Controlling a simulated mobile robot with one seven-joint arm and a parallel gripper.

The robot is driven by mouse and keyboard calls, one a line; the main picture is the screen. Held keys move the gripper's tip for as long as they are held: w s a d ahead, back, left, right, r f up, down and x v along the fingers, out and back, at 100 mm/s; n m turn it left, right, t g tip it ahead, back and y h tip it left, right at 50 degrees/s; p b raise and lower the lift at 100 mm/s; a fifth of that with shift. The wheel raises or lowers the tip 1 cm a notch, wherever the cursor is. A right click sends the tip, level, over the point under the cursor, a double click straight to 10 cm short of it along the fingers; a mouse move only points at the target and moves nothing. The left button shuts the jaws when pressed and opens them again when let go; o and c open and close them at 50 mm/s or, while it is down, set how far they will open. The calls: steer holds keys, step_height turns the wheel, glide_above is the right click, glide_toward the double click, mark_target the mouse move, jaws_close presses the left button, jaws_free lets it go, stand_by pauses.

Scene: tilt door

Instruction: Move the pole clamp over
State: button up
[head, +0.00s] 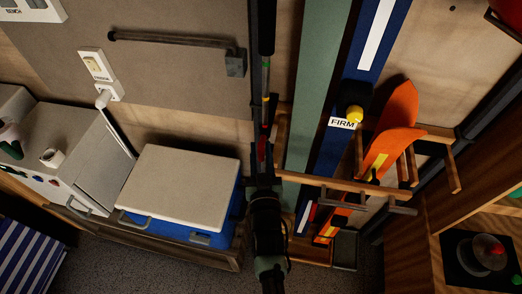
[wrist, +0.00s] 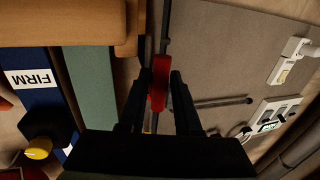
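A red piece, which I take to be the pole clamp (wrist: 159,84), sits on a dark upright pole in front of the wall. It also shows as a small red part on the pole in the head view (head: 262,146). My gripper (wrist: 161,80) has one finger on each side of this red piece in the wrist view. Little gap shows, but I cannot tell whether the fingers touch it. In the head view my gripper (head: 263,178) is at the lower end of the visible pole, and its fingertips are hard to make out.
A wooden rail (head: 335,184) runs close right of my gripper. A black block with a yellow knob (head: 354,114) sits by a FIRM label. A white-lidded blue box (head: 182,185) is at left.

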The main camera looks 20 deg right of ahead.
jaws_close()
steer(key=shift+f+m+b, duration=0.1)
steer(key=shift+m+b, duration=0.2)
steer(key=shift+b, duration=0.05)
steer(key=shift+w+a+f+m+t+b, duration=0.15)
steer(key=shift+a+m+t+b, duration=0.15)
steer(key=shift+m+b, duration=0.6)
steer(key=shift+w+a+r+m+h+b, duration=0.35)
steer(key=shift+m+h+b, duration=0.7)
steer(key=shift+m, duration=2.05)
steer(key=shift+a+r+m+h+b, duration=0.1)
steer(key=shift+r+m+h+b, duration=0.7)
steer(key=shift+m, duration=2.3)
steer(key=shift+w+a+r+m+h+b, duration=0.2)
steer(key=shift+m+h+b, duration=1.1)
steer(key=shift+m, duration=1.8)
steer(key=shift+s, duration=0.1)
